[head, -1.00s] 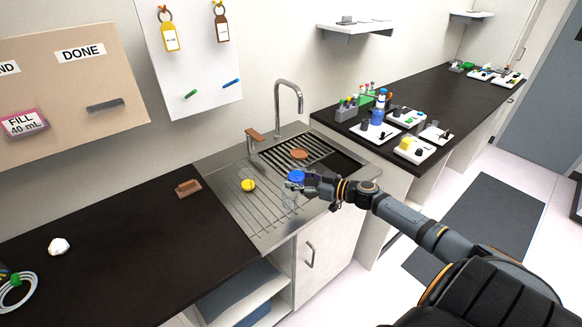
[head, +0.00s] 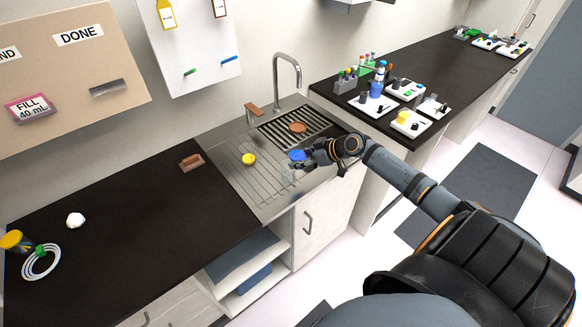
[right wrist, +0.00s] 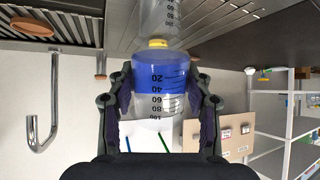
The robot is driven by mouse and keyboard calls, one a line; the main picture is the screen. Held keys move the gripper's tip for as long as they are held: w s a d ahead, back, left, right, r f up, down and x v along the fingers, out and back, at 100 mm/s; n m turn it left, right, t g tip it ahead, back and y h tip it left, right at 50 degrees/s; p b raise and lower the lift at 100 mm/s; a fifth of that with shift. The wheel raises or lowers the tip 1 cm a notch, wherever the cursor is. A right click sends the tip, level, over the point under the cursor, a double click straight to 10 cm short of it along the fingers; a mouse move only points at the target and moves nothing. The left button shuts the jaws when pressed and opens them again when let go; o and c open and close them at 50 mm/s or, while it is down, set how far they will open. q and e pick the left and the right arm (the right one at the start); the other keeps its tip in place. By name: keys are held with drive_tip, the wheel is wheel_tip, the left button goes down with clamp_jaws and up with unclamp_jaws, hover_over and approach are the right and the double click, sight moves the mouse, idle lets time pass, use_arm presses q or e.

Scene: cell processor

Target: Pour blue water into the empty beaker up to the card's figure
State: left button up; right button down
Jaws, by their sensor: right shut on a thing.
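My right gripper (head: 304,160) is shut on a clear graduated vessel of blue water (right wrist: 160,75), over the steel drainboard (head: 252,208). In the right wrist view, which looks upside down, its fingers clasp both sides, and the blue reaches about the 40 mark. A second clear graduated vessel (right wrist: 160,14) shows just beyond its base, with no blue in it. In the head view this vessel (head: 289,174) is faint, close below the gripper; whether the two touch is unclear. The card (head: 30,107) on the board reads "FILL 40 mL". My left gripper is not in view.
A yellow round object (head: 248,159) lies on the drainboard. The tap (head: 288,75) and slatted sink (head: 296,129) are behind.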

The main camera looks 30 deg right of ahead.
drive_tip(key=shift+d+r+g+h+p, duration=0.1)
drive_tip(key=shift+r+g+h+p, duration=0.1)
drive_tip(key=shift+g+h+p, duration=0.3)
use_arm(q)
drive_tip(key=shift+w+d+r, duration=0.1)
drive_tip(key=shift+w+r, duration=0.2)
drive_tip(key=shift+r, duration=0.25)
use_arm(e)
drive_tip(key=shift+s+f, duration=0.1)
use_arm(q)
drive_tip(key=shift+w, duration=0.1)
use_arm(e)
drive_tip(key=shift+f+g+h+b, duration=0.35)
drive_tip(key=shift+f+g, duration=0.25)
drive_tip(key=shift+g, duration=0.6)
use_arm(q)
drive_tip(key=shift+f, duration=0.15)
use_arm(e)
drive_tip(key=shift+s, duration=0.1)
drive_tip(key=shift+d, duration=0.1)
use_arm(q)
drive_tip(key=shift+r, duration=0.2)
